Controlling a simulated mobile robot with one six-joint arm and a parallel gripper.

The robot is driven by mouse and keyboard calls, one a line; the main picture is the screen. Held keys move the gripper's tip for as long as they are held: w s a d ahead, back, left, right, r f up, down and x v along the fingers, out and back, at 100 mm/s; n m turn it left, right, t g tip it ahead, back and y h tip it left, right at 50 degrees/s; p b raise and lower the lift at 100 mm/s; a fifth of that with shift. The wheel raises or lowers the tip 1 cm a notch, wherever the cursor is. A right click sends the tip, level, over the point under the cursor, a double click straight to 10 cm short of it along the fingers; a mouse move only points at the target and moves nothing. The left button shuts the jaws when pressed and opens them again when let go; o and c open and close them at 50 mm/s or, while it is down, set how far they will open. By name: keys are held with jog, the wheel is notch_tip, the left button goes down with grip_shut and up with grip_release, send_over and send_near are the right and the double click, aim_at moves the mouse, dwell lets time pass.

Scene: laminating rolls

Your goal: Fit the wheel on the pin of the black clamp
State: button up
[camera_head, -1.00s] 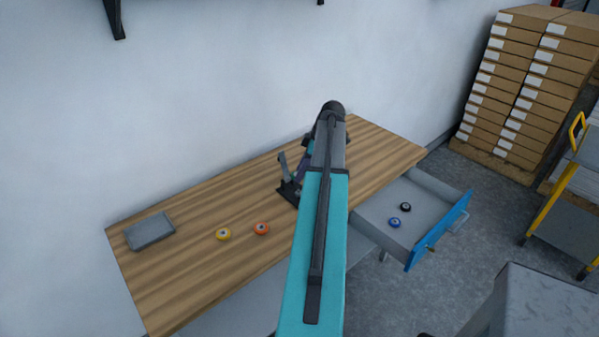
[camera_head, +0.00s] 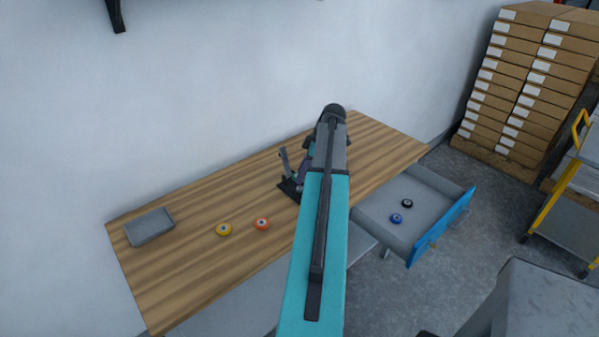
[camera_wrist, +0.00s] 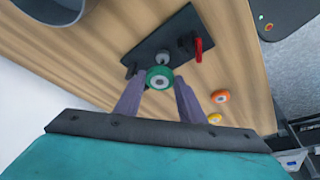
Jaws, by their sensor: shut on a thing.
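The black clamp (camera_head: 290,188) stands on the wooden table, partly hidden behind my arm in the head view. In the wrist view its black base plate (camera_wrist: 178,36) shows with a red part (camera_wrist: 198,46) and a grey pin (camera_wrist: 162,57). My gripper (camera_wrist: 159,84) is shut on a green wheel (camera_wrist: 159,77), which is held between the two fingertips. The wheel lies just below the pin in the wrist view and overlaps the plate's edge. I cannot tell whether wheel and pin touch.
A yellow wheel (camera_head: 223,229) and an orange wheel (camera_head: 262,223) lie left of the clamp. A grey tray (camera_head: 150,227) lies at the table's left end. An open drawer (camera_head: 378,217) at right holds a black wheel (camera_head: 407,203) and a blue wheel (camera_head: 396,218).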

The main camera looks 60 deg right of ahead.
aim_at(300, 188)
jog(key=shift+f+b, duration=0.65)
jog(key=shift+f, duration=0.9)
jog(key=shift+a+f, duration=0.1)
jog(key=shift+f, duration=0.1)
jog(key=shift+s+f, duration=0.1)
jog(key=shift+f, duration=0.1)
jog(key=shift+a+f, duration=0.1)
jog(key=shift+c, duration=0.8)
jog(key=shift+f, duration=0.1)
jog(key=o, duration=1.3)
jog(key=shift+d, duration=0.2)
jog(key=shift+r, duration=0.2)
